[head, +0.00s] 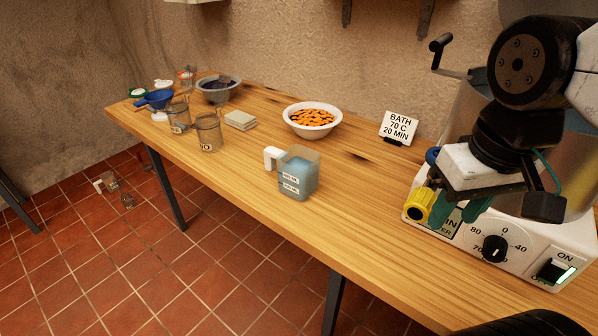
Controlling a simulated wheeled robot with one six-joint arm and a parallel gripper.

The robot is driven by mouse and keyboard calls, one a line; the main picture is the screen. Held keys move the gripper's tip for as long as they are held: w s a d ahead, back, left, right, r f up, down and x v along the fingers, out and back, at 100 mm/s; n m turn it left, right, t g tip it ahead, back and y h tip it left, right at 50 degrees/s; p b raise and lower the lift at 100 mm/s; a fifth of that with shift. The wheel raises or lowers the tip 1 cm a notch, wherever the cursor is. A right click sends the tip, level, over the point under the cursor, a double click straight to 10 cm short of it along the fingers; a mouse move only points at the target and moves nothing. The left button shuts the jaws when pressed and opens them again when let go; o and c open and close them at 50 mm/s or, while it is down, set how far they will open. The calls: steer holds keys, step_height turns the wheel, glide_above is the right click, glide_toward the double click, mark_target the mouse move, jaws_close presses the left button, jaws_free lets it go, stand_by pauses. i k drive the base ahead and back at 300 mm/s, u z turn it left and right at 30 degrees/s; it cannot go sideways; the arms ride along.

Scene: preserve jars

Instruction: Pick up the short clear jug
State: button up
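A short, squarish clear jug (299,174) with a white handle on its left side stands upright on the wooden table, near the front edge. It looks bluish inside and carries small white labels. My gripper (461,207) is at the right, well away from the jug, in front of the white bath unit. Its green fingertips look apart with nothing between them. Part of it is hidden by my own arm.
A white bowl of orange pieces (313,117) stands behind the jug. Two clear beakers (208,133), a blue funnel (156,98) and a dark-filled bowl (218,92) are at the left. A bath sign (398,128) stands at the back. A clear item with a white part (113,187) shows on the floor.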

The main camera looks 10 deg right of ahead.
mark_target(298, 167)
steer(key=z, duration=0.05)
steer(key=k, duration=1)
steer(key=u, duration=1.2)
steer(key=i, duration=0.75)
steer(key=z, duration=2.25)
